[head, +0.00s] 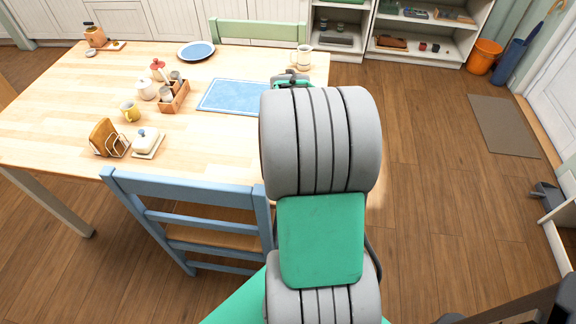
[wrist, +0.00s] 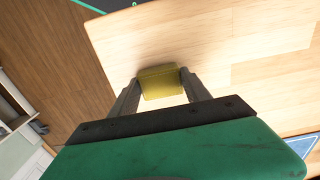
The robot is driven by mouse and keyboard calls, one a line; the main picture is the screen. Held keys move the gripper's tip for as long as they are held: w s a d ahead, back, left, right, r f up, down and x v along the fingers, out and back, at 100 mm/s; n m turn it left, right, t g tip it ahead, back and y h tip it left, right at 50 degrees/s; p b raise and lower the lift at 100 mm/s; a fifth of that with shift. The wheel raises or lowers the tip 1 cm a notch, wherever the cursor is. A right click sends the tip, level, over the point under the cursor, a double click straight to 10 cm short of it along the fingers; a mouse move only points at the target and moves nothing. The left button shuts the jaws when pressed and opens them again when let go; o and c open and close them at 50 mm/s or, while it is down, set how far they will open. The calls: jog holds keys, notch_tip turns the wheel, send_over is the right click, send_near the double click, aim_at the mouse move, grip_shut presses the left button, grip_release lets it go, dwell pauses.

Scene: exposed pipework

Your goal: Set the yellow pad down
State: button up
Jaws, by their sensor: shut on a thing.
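My gripper (wrist: 160,87) is shut on the yellow pad (wrist: 160,82) in the wrist view, with one finger at each side of it. The pad is a small olive-yellow block with rounded edges. It is over the light wooden table (wrist: 200,43), near the table's edge, with a soft shadow around it. I cannot tell whether the pad touches the tabletop. In the head view my arm hides the pad and the fingers; only a bit of the wrist shows above the large grey joint, at the right end of the table (head: 60,120).
A blue placemat (head: 236,95) lies left of my arm, and a cream mug (head: 303,58) stands behind the wrist. A caddy (head: 174,98), butter dish (head: 148,143) and toast rack (head: 107,138) stand farther left. A blue chair (head: 190,190) is at the front. Bare tabletop surrounds the pad.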

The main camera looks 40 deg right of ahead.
jog(key=shift+f, duration=0.1)
jog(key=o, duration=1.3)
notch_tip(320, 180, up, 12)
jog(key=shift+r+p, duration=0.2)
jog(key=shift+p, duration=0.15)
